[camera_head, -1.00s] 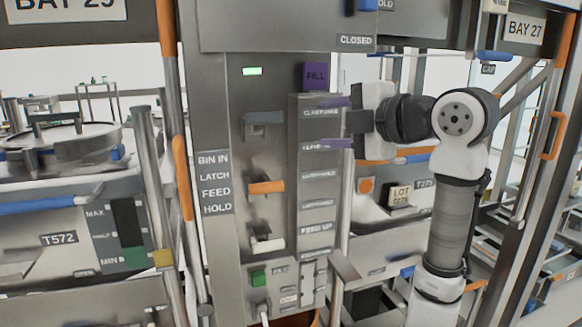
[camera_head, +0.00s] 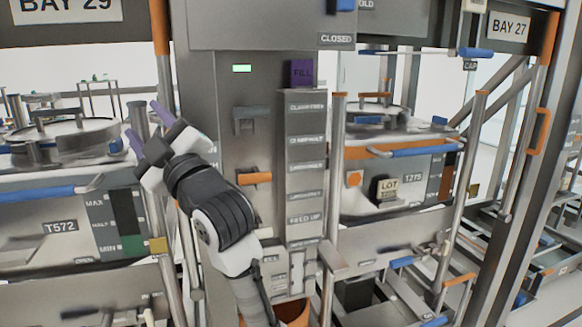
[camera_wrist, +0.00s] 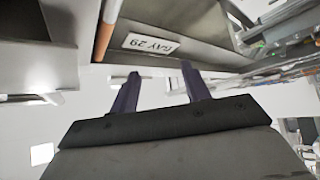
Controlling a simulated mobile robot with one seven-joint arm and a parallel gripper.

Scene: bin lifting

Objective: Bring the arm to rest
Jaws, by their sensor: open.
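My gripper (camera_head: 148,124) is up at the left of the grey control column (camera_head: 262,120) in the head view, in front of the left bay's post. Its two purple fingers are spread apart with nothing between them. In the wrist view the open fingers (camera_wrist: 157,95) point toward a BAY 29 sign (camera_wrist: 150,45), which looks tilted and upside down. No contact with anything shows.
A bin marked T572 (camera_head: 60,227) stands left, close behind my gripper. A bin marked T275 (camera_head: 412,180) stands right of the column. An orange lever (camera_head: 254,178) and a purple FILL block (camera_head: 302,73) stick out from the column. Metal posts (camera_head: 470,150) and rails flank the bays.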

